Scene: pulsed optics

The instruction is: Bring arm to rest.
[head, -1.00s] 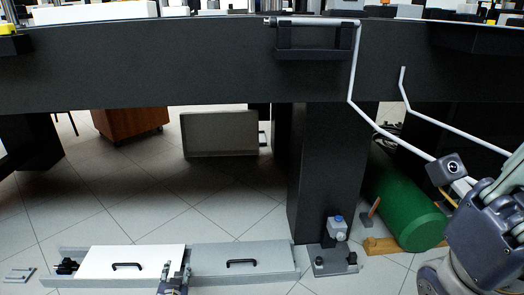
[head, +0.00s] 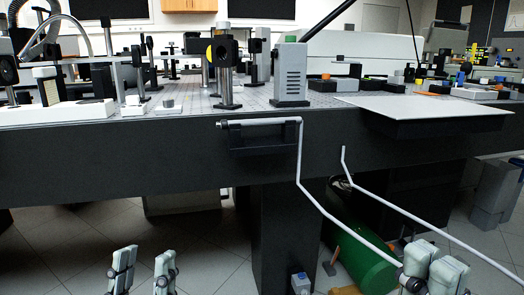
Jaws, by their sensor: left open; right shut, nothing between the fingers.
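My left gripper (head: 146,254) shows at the bottom left of the head view. Its two pale fingers point up and stand well apart, with nothing between them. My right gripper (head: 434,256) is at the bottom right, its two pale fingers close together and empty. Both are seen in front of and below the optical table's dark front side (head: 90,170). The arms behind the fingers are out of the picture.
A white bent tube (head: 299,155) hangs from a bracket on the table front; another pale tube (head: 420,220) slopes behind my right gripper. A green cylinder (head: 360,255) lies below, near a dark table leg (head: 285,230). Optics crowd the tabletop (head: 185,102).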

